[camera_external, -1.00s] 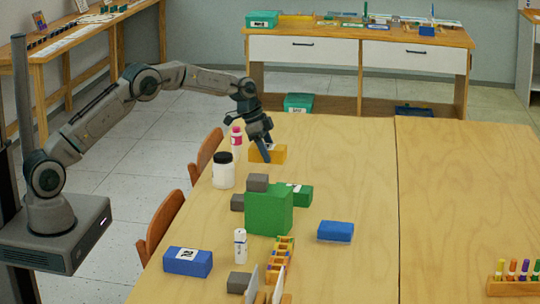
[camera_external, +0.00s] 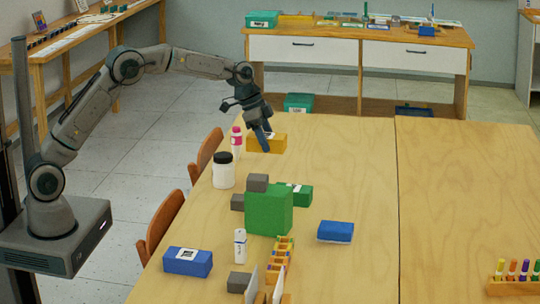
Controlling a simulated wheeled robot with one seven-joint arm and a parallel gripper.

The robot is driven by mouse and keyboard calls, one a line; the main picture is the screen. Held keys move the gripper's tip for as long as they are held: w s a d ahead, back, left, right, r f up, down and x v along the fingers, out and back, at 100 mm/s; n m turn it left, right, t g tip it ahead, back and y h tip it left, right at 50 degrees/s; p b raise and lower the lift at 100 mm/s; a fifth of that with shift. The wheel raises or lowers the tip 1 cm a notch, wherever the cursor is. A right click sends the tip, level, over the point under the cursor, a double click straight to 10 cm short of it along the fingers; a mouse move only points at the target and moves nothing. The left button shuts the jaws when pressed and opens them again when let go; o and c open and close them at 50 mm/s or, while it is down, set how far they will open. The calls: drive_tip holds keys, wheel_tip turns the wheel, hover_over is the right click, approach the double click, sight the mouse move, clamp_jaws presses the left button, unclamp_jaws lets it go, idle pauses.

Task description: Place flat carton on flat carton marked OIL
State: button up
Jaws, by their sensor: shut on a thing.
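My gripper (camera_external: 264,143) is shut on a yellow flat carton (camera_external: 277,143) near the far left part of the table. A dark finger covers part of the carton's front, and a pale label shows on its top. Whether it hangs just above the table or touches it is hard to tell. Other flat cartons are a blue one with a black-and-white mark (camera_external: 182,264) at the near left, a blue one with a white side label (camera_external: 335,229) right of centre, and a green one (camera_external: 304,197) partly behind a large green block. I cannot read OIL on any of them.
A pink-and-white bottle (camera_external: 237,143) and a white jar with a black lid (camera_external: 223,172) stand close to the gripper. The large green block (camera_external: 268,212) and grey blocks (camera_external: 257,183) stand mid-table. The table's right side (camera_external: 450,200) is mostly clear.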

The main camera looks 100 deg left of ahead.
wheel_tip(320, 180, up, 7)
drive_tip(key=shift+r, duration=0.2)
drive_tip(key=shift+w+d+r, duration=0.15)
drive_tip(key=shift+d+r, duration=0.1)
drive_tip(key=shift+d, duration=0.25)
drive_tip(key=d+r+m+h+b, duration=0.2)
drive_tip(key=d+m, duration=0.2)
drive_tip(key=d, duration=2.6)
drive_tip(key=s+d+f+m+g+b, duration=0.1)
drive_tip(key=s+d+m, duration=0.1)
drive_tip(key=s+d, duration=0.95)
drive_tip(key=s+d+f+m, duration=0.1)
drive_tip(key=s+d+m, duration=0.1)
drive_tip(key=s+d, duration=1)
drive_tip(key=b, duration=0.1)
hover_over(190, 257)
drive_tip(key=s+a, duration=0.1)
drive_tip(key=shift+h, duration=0.4)
wheel_tip(190, 257, down, 12)
drive_tip(key=shift+s+a+f, duration=0.1)
drive_tip(key=shift+a+f, duration=0.1)
drive_tip(key=shift+f+b, duration=0.4)
drive_tip(key=shift+f, duration=1.5)
